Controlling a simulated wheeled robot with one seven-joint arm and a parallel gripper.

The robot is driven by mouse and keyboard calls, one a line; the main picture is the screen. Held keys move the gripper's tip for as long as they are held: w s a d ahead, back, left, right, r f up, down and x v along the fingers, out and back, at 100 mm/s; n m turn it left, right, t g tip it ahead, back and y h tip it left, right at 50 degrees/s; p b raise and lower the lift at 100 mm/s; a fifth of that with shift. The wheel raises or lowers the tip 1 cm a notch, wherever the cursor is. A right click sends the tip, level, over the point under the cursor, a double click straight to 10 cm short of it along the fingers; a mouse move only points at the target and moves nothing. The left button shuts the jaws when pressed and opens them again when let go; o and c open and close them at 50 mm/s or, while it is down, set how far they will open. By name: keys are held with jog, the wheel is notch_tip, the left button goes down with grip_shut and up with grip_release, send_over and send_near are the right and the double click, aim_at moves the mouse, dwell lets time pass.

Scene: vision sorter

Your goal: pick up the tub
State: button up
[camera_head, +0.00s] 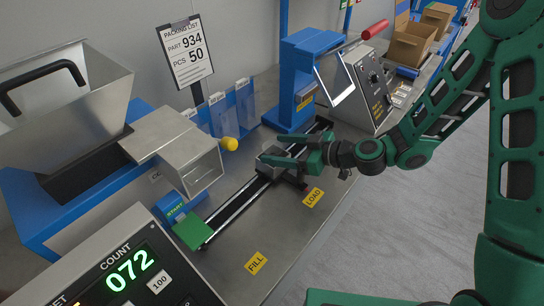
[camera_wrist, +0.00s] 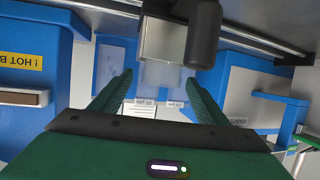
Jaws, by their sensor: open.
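A small grey metal box, which looks like the tub (camera_head: 269,154), sits on a dark carriage on the rail. My green gripper (camera_head: 279,149) is open beside it, with its fingers pointing left and partly hiding it. In the wrist view my two fingertips (camera_wrist: 160,74) are spread apart with nothing held. A grey metal box face, likely the tub (camera_wrist: 162,40), shows ahead of and between them at the top. Whether the fingers touch it cannot be told.
A dark rounded post (camera_wrist: 205,35) is close to the box. The rail (camera_head: 232,203) runs between a metal chute (camera_head: 192,165) and a blue press frame (camera_head: 297,85). Clear bins (camera_head: 245,100) hang behind. A control box (camera_head: 365,85) stands right. The front bench is clear around the FILL label (camera_head: 256,263).

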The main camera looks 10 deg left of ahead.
aim_at(265, 147)
jog(key=shift+x, duration=3.05)
jog(key=shift+w+r, duration=0.1)
jog(key=shift+r, duration=0.05)
jog(key=c, duration=1.2)
